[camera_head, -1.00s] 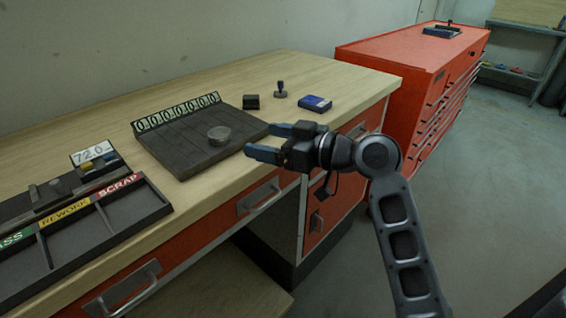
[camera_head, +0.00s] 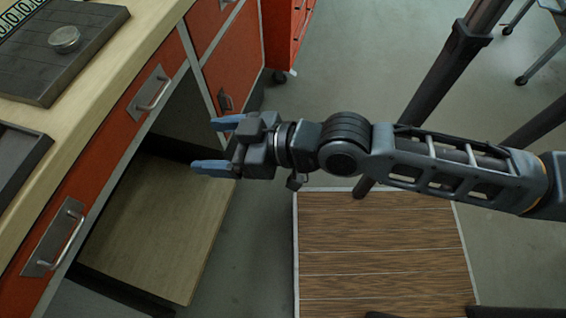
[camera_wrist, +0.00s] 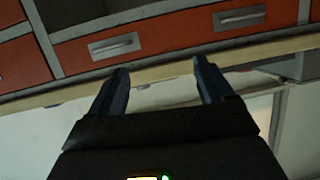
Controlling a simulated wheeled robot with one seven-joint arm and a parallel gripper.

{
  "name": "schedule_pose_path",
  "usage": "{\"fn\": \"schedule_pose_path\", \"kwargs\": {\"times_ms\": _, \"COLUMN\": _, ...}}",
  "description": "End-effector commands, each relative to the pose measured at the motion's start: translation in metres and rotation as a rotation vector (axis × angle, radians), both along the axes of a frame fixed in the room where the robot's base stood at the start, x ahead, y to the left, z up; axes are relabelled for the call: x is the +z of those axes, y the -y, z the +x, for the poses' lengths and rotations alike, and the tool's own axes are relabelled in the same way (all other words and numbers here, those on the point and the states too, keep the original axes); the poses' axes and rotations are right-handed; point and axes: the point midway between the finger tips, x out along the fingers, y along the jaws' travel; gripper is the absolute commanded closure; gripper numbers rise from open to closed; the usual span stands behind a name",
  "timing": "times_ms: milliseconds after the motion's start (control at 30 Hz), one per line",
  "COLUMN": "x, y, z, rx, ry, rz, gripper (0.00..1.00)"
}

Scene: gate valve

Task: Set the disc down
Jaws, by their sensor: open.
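The disc (camera_head: 65,39) is a small round grey metal piece. It lies on the dark board (camera_head: 50,87) with a number strip, on the workbench at the upper left of the head view. My gripper (camera_head: 202,146) is open and empty, with blue fingers pointing left. In the head view it appears over the space in front of the bench, to the right of the drawers and apart from the disc. In the wrist view my gripper (camera_wrist: 162,80) has its two fingers spread with nothing between them. The disc does not show in the wrist view.
The wooden workbench (camera_head: 115,79) has orange drawers with metal handles (camera_head: 150,92) facing my gripper. A dark tray (camera_head: 18,160) sits at the bench's left. A pale board (camera_head: 160,235) lies low under the bench. A wood-slatted platform (camera_head: 380,250) and dark posts stand at the right.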

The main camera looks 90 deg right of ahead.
Motion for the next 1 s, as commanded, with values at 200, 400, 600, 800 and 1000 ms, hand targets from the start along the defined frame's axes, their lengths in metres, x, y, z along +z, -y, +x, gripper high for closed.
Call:
{"fn": "schedule_pose_path", "kwargs": {"times_ms": 200, "x": 0.015, "y": -0.041, "z": -0.067, "rx": 0.104, "ry": 0.012, "rz": -0.04, "gripper": 0.19}}
{"fn": "schedule_pose_path", "kwargs": {"times_ms": 400, "x": 0.034, "y": -0.062, "z": -0.101, "rx": 0.191, "ry": 0.041, "rz": -0.051, "gripper": 0.19}}
{"fn": "schedule_pose_path", "kwargs": {"times_ms": 600, "x": 0.04, "y": -0.066, "z": -0.108, "rx": 0.214, "ry": 0.051, "rz": -0.053, "gripper": 0.19}}
{"fn": "schedule_pose_path", "kwargs": {"times_ms": 800, "x": 0.039, "y": -0.066, "z": -0.108, "rx": 0.213, "ry": 0.051, "rz": -0.053, "gripper": 0.19}}
{"fn": "schedule_pose_path", "kwargs": {"times_ms": 1000, "x": 0.039, "y": -0.066, "z": -0.108, "rx": 0.212, "ry": 0.051, "rz": -0.053, "gripper": 0.19}}
